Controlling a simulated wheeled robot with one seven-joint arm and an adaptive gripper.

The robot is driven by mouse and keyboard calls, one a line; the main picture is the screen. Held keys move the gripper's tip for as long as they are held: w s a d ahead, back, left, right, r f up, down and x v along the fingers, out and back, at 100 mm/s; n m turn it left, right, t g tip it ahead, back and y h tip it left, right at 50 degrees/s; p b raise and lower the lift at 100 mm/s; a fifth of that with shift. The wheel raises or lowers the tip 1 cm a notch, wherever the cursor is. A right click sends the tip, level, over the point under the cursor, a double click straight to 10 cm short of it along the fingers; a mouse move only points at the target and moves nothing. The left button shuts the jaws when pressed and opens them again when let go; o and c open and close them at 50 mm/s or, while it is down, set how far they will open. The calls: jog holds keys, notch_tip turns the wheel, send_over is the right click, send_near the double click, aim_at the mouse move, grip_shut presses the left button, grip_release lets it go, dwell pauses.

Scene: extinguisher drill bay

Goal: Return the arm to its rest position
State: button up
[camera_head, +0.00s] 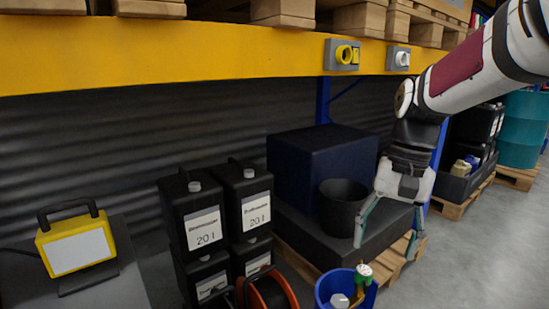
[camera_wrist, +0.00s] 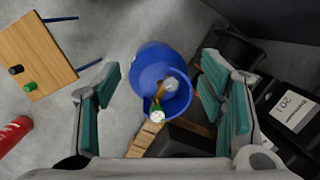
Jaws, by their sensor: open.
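My gripper (camera_head: 389,226) hangs at the end of my arm on the right of the head view, fingers pointing down. Its teal fingers are spread apart with nothing between them. In the wrist view my gripper (camera_wrist: 163,105) also shows open, with a blue bucket (camera_wrist: 148,65) in the gap below. The blue bucket (camera_head: 325,291) stands at the bottom edge of the head view, partly cut off. It holds a green-and-white topped item (camera_head: 363,271) and other small things. The gripper is above the bucket and apart from it.
Black canisters (camera_head: 200,216) stand left of a black bin (camera_head: 341,205) on a pallet. A yellow shelf beam (camera_head: 170,55) runs overhead. A yellow work lamp (camera_head: 75,246) stands at left. A wooden table (camera_wrist: 35,52) and a red cylinder (camera_wrist: 12,134) show in the wrist view.

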jog(key=s+f+n+t+h, duration=0.15)
jog(key=s+n, duration=0.35)
jog(key=s, duration=2.1)
notch_tip(320, 180, up, 24)
jog(key=t+p, duration=0.4)
jog(key=p, duration=1.7)
jog(key=shift+f+p, duration=0.25)
jog(key=shift+p, duration=0.05)
